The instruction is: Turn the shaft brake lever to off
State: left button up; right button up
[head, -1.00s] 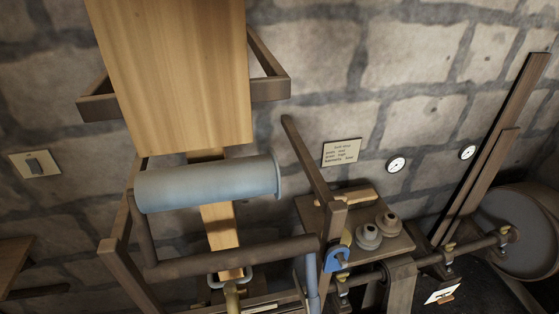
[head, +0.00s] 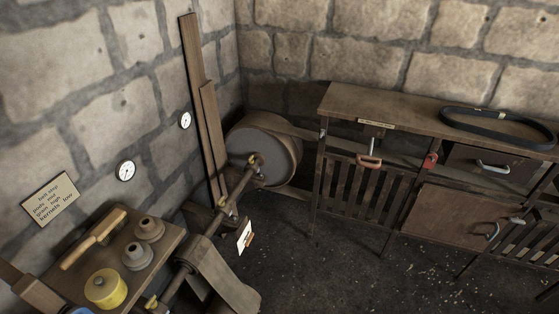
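In the head view, a small white plate with an orange-brown handle (head: 247,239) sits beside the long shaft (head: 237,195). A red handle (head: 369,161) hangs on the bench front below a narrow label, and a small red piece (head: 430,161) is to its right. No readable text tells which of these is the shaft brake lever, and no on or off marking is legible. The shaft runs from the lower left to a large drum (head: 265,150) at the wall. Neither of my grippers is in view.
A wooden bench (head: 345,101) with slatted panels stands at right, a black belt (head: 497,128) on top. At lower left, a small table (head: 142,270) holds a brush, grey pulleys and a yellow round piece. Gauges are on the wall.

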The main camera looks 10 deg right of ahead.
aim_at(249, 239)
jog(key=k+j+z, duration=0.1)
jog(key=i+l, duration=0.1)
jog(key=i, duration=0.65)
jog(key=i+l+u, duration=0.3)
jog(key=i+u, duration=0.15)
jog(key=i+l+u, duration=0.7)
jog(key=l+u, duration=0.2)
jog(key=l, duration=0.15)
